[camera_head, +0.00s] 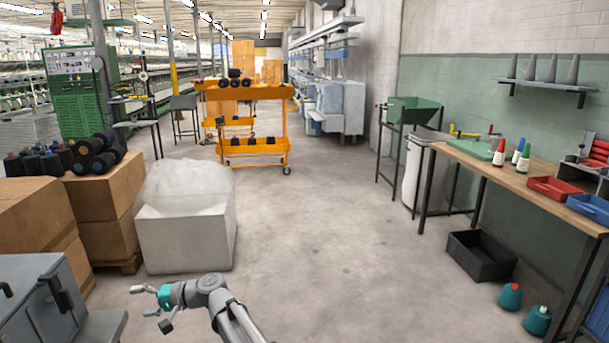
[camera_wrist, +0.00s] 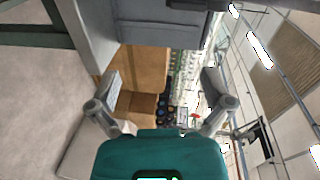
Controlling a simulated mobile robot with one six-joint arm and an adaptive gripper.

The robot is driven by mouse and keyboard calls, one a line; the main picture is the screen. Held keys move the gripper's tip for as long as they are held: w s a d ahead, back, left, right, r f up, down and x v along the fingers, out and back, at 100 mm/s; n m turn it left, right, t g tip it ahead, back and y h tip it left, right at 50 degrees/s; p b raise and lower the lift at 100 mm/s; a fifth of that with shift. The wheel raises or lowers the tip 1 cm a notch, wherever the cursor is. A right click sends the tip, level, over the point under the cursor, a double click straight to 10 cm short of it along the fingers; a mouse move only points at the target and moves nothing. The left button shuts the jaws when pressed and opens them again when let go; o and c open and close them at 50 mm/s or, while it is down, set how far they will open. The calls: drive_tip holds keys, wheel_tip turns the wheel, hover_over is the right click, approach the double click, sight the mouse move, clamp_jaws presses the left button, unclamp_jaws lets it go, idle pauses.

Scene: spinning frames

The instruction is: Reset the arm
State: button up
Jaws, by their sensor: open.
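My gripper (camera_head: 150,305) is at the lower left of the head view, at the end of my grey arm, with a teal body. Its fingers are spread apart and nothing is between them. It is over the floor, in front of a white block-like bin (camera_head: 186,240) and to the right of a grey metal cabinet (camera_head: 40,300). In the wrist view my gripper (camera_wrist: 165,100) shows both fingers wide apart, and the picture is turned on its side. Cardboard boxes (camera_wrist: 140,70) and the cabinet (camera_wrist: 160,30) show beyond the fingers.
Cardboard boxes (camera_head: 103,195) with dark spools (camera_head: 95,155) stand at the left. An orange cart (camera_head: 250,125) stands farther back. A workbench (camera_head: 540,180) with bottles and trays lines the right wall, with a black crate (camera_head: 480,257) on the floor. The middle floor (camera_head: 330,220) is clear.

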drive_tip(key=w+d+f+t+h, duration=0.1)
drive_tip(key=d+f+h, duration=0.25)
drive_tip(key=d, duration=0.75)
drive_tip(key=w+d+f+t+h, duration=0.15)
drive_tip(key=d+f, duration=0.35)
drive_tip(key=d, duration=0.6)
drive_tip(key=w+d+f+t+h, duration=0.15)
drive_tip(key=d+f+h, duration=0.25)
drive_tip(key=d, duration=0.7)
drive_tip(key=s+d+f+m+h, duration=0.1)
drive_tip(key=s+d+h, duration=0.15)
drive_tip(key=d, duration=0.65)
drive_tip(key=s+d+f+m+g+h, duration=0.1)
drive_tip(key=s+d+h, duration=0.15)
drive_tip(key=d, duration=0.75)
drive_tip(key=s+d+f+m+h, duration=0.1)
drive_tip(key=s+d+h, duration=0.15)
drive_tip(key=d, duration=0.65)
wheel_tip(320, 180, up, 23)
drive_tip(key=p, duration=2.3)
drive_tip(key=shift+w+a+p, duration=0.3)
drive_tip(key=shift+p, duration=0.1)
